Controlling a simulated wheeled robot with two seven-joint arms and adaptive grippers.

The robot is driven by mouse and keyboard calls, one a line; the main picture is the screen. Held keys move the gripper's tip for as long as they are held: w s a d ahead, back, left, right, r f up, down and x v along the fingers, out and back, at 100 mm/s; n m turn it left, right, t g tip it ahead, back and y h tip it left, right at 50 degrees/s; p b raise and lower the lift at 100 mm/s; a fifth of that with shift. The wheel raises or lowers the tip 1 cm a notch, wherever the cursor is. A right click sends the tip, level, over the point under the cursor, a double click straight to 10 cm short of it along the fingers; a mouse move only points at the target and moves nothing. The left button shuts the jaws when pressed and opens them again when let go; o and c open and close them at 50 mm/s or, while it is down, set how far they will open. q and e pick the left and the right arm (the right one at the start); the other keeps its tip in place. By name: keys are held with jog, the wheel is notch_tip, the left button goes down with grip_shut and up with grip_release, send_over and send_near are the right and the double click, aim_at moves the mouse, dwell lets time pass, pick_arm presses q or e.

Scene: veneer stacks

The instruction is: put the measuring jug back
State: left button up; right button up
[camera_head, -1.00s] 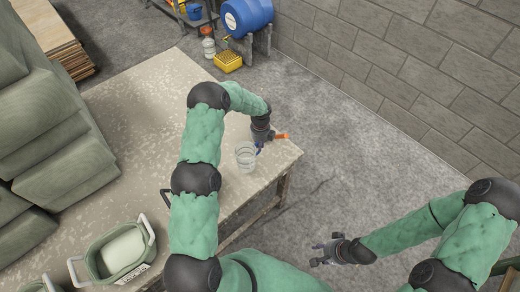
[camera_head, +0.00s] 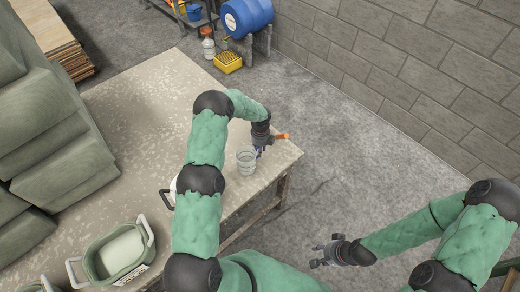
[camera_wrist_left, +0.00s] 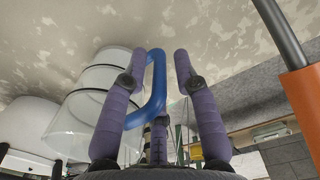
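The measuring jug (camera_head: 246,161) is clear with rings and a blue handle. It stands on the worktop (camera_head: 135,110) near the right corner. In the left wrist view the jug (camera_wrist_left: 88,105) is at the left, and its blue handle (camera_wrist_left: 157,85) lies between my left fingers. My left gripper (camera_head: 260,153) is at the handle's side of the jug; in the wrist view its purple fingers (camera_wrist_left: 164,66) are spread, with a gap beside the handle. My right gripper (camera_head: 318,255) is open and empty, over the floor beside the table.
An orange-handled tool (camera_head: 281,136) is beside my left wrist. A white vessel with a dark handle (camera_head: 167,197) is partly behind my left arm. A green tub (camera_head: 90,262) stands at the front left, near stacked grey-green blocks (camera_head: 40,120). The back of the worktop is clear.

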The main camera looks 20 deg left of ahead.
pick_arm(q)
jog(key=shift+r, duration=0.1)
notch_tip(320, 180, up, 12)
jog(key=shift+w+d+f+p, duration=0.1)
jog(key=shift+p, duration=0.6)
jog(key=s+d+f+n+h, duration=0.2)
jog(key=s+d+f+n, duration=0.35)
jog(key=s+d, duration=0.2)
jog(key=s+d+f+n+h, duration=0.1)
jog(key=s+d+f+n, duration=0.3)
jog(key=s+d+n, duration=0.55)
jog(key=s+n, duration=0.5)
jog(key=s, duration=0.1)
jog(key=s+d+n+h, duration=0.1)
jog(key=s+d+n, duration=0.2)
jog(key=s+n, duration=0.4)
jog(key=shift+s+f+t, duration=0.3)
jog(key=shift+s, duration=0.75)
